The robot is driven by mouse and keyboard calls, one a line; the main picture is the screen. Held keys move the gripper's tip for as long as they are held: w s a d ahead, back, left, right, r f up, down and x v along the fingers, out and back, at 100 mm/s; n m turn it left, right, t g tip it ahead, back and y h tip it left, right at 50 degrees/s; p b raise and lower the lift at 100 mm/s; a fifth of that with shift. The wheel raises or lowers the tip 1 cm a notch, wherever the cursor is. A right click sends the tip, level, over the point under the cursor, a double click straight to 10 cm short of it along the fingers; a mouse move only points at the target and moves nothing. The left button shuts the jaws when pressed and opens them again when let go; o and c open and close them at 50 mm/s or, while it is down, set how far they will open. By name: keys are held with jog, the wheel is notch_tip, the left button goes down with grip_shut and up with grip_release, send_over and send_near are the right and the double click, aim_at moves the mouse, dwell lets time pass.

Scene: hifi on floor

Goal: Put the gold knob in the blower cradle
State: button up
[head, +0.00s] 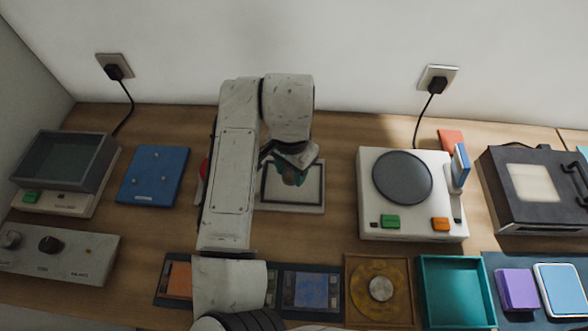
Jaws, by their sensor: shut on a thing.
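My gripper (291,172) reaches down over a pale, dark-edged framed pad (311,194) near the middle of the table. It is shut on a small, round, brownish-gold thing, which looks like the gold knob (292,177). The fingers and wrist partly cover it. I cannot tell if it is above the pad or touching it.
Left are a blue plate (137,188), an open grey box on a scale-like base (94,177) and a knobbed panel (90,258). Right are a white device with a round plate (370,225) and a black case (494,190). A teal tray (424,292) stands in front.

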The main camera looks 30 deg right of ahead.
jog(key=shift+w+d+f, duration=0.3)
jog(key=shift+f, duration=0.25)
jog(key=shift+w+d+f, duration=0.3)
jog(key=shift+f, duration=0.2)
jog(key=shift+w+d+f+p, duration=0.1)
jog(key=shift+f+p, duration=0.6)
jog(key=shift+f, duration=1.05)
jog(key=shift+f, duration=0.1)
jog(key=o, duration=1.1)
notch_tip(320, 180, up, 12)
jog(key=b, duration=0.2)
